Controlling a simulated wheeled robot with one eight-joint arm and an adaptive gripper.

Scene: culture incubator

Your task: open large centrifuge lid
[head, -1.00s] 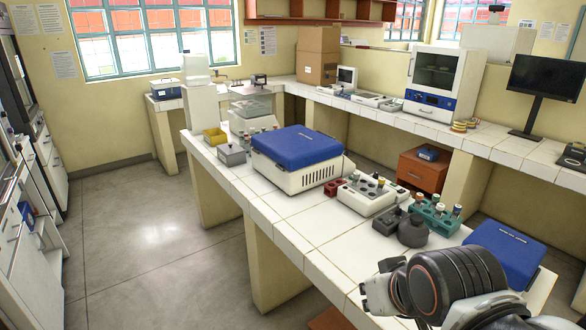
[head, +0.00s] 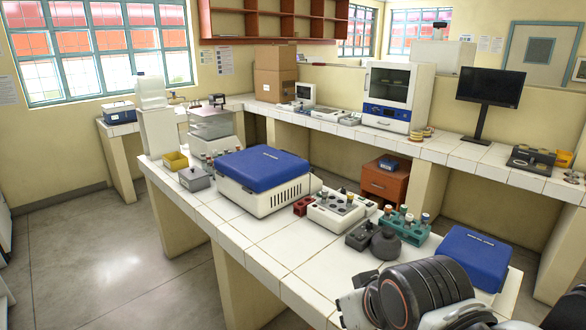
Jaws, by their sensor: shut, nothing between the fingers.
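The large centrifuge stands on the tiled island bench, with a white vented body (head: 270,203) and a blue lid (head: 262,167). The lid is shut flat on the body. A smaller device with a blue lid (head: 482,248) stands at the right end of the bench, partly hidden behind my arm. My black and white arm is folded in the lower right corner, well apart from the large centrifuge. I cannot make out my gripper's fingers.
A white block with wells (head: 338,211), a red rack (head: 303,205), a teal tube rack (head: 405,228) and dark small devices stand right of the centrifuge. A grey box (head: 195,179) and yellow bin (head: 175,162) stand left. The front bench strip and floor (head: 110,265) are clear.

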